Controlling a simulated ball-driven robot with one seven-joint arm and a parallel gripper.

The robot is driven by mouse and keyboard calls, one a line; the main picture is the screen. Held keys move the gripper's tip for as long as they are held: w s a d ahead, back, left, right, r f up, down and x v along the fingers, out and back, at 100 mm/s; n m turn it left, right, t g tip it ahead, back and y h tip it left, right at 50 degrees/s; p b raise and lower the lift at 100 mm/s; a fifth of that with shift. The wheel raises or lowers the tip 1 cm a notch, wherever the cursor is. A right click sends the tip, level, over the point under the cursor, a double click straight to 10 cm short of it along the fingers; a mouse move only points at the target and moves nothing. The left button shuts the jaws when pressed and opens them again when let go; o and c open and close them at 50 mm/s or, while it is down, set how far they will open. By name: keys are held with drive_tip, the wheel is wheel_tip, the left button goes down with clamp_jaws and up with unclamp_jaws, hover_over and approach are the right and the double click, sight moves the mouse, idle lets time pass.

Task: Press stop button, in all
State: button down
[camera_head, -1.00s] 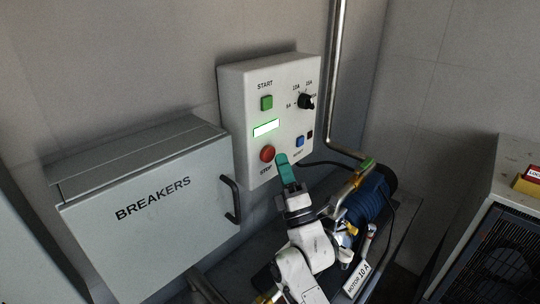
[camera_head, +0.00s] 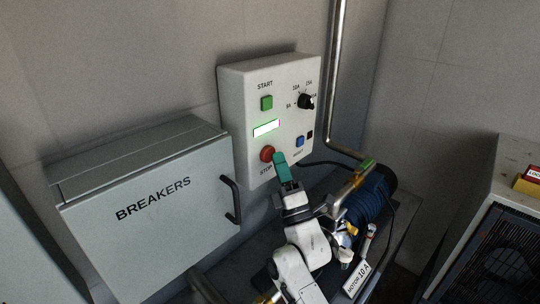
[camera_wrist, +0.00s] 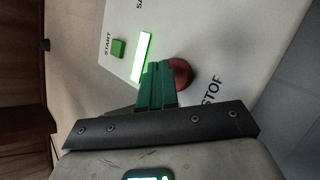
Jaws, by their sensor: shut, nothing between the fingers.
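The red round stop button (camera_head: 267,153) is on the lower left of a white control box on the wall, above the word STOP. My gripper (camera_head: 278,157) is shut and empty, with its teal fingertips at the right edge of the button in the head view. In the wrist view the closed teal fingers (camera_wrist: 157,68) overlap the left part of the red button (camera_wrist: 181,73), hiding some of it. I cannot tell whether the tips touch it.
The control box (camera_head: 238,90) also has a green start button (camera_head: 267,103), a lit green-edged display (camera_head: 266,128), a black dial (camera_head: 305,101) and a blue button (camera_head: 299,141). A grey breakers cabinet (camera_head: 150,235) stands left; a blue motor (camera_head: 368,203) lies at lower right.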

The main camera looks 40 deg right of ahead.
drive_tip(key=shift+w, duration=0.45)
idle(0.5)
drive_tip(key=shift+s, duration=0.85)
drive_tip(key=shift+s+d, duration=0.1)
drive_tip(key=shift+s, duration=2.4)
